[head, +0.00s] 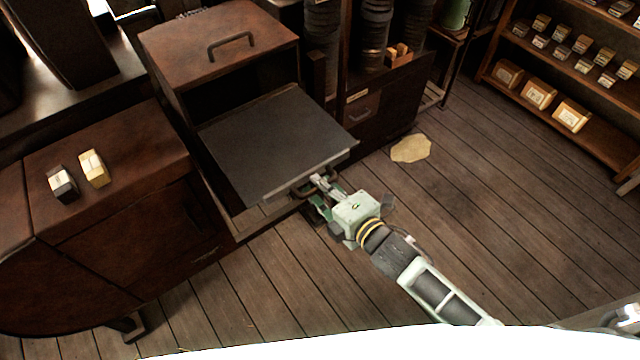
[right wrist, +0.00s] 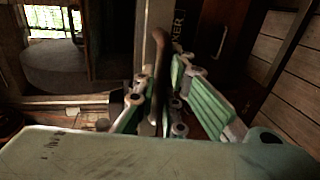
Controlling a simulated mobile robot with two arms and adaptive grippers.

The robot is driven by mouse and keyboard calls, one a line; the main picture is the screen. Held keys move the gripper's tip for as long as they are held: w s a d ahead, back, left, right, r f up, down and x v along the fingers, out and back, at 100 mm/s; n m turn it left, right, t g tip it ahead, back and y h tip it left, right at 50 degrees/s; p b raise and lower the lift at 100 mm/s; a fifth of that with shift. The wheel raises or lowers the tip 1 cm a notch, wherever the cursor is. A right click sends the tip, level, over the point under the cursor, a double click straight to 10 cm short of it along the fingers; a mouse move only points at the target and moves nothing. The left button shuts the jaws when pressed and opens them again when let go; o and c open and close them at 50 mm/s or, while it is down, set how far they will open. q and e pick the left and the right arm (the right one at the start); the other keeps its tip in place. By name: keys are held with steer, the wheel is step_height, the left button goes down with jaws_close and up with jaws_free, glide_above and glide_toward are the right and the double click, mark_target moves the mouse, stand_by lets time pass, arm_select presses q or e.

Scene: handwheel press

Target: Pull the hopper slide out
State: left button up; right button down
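The hopper slide (head: 275,140) is a flat dark slab with a lighter front edge. It sticks well out of the open front of a brown box (head: 215,45), with its inner end in the shadowed opening. A bar handle (head: 303,192) sits on its front edge. My right gripper (head: 318,186) is at this handle. In the right wrist view the handle bar (right wrist: 160,65) runs between the green fingers of the right gripper (right wrist: 160,100), which look closed around it. Part of the handle is hidden behind the fingers. My left gripper is in neither view.
A brown cabinet (head: 110,215) with two small labelled blocks (head: 93,168) on top stands at the left. A drawer unit (head: 385,105) stands right of the box, and a shelf of small boxes (head: 570,75) at the upper right. The plank floor (head: 500,200) is open, with a yellowish patch (head: 411,149).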

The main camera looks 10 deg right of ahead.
steer(key=c, duration=1.9)
jaws_free()
steer(key=shift+s+d+f, duration=0.1)
steer(key=shift+s, duration=0.15)
steer(key=shift+c, duration=0.2)
steer(key=shift+o, duration=0.6)
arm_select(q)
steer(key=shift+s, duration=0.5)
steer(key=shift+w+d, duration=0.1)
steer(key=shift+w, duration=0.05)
arm_select(e)
steer(key=v, duration=1.2)
